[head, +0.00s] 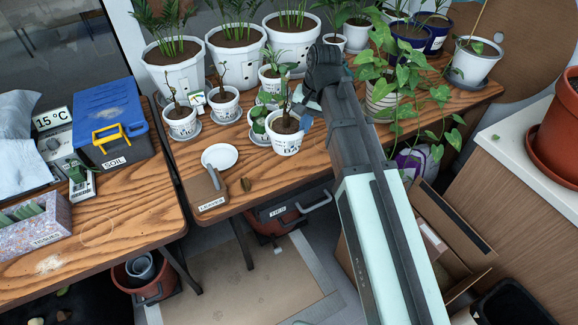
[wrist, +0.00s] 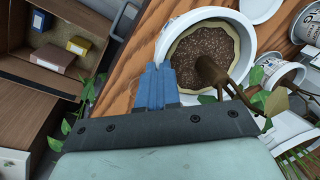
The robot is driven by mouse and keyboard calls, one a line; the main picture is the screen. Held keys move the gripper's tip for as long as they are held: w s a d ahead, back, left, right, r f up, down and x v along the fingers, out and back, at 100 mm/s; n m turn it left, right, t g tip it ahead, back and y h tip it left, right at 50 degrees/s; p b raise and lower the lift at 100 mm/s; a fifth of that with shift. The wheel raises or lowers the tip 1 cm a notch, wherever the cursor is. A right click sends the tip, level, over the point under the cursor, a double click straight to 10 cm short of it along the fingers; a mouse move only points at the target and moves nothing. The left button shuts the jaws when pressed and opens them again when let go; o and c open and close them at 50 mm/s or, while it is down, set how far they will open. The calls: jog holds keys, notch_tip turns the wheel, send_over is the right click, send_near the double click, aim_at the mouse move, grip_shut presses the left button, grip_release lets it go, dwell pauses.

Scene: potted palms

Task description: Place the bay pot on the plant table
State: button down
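The bay pot (head: 286,143) is a small white pot with dark soil, a thin brown stem and a label starting with B. It is roughly upright over the front part of the wooden plant table (head: 340,146); whether its base touches the table is hard to tell. In the wrist view, its white rim and soil (wrist: 205,58) are close up, with the stem at right. My gripper (head: 304,108) is at the pot's rim. Its blue fingers (wrist: 158,70) are close together with the rim at their tips, apparently pinching it. The exact contact is partly hidden.
Small white pots (head: 224,105) stand close behind and left of it, with larger palms (head: 236,45) at the back. A trailing plant (head: 384,85) stands right of my arm.

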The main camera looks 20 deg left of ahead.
notch_tip(320, 180, down, 10)
jog(key=shift+w+d, duration=0.15)
jog(key=shift+d, duration=0.05)
dwell(0.6)
jog(key=shift+f, duration=0.15)
jog(key=c, duration=1.4)
grip_release()
jog(key=shift+o, duration=0.2)
notch_tip(320, 180, up, 12)
jog(key=d, duration=0.2)
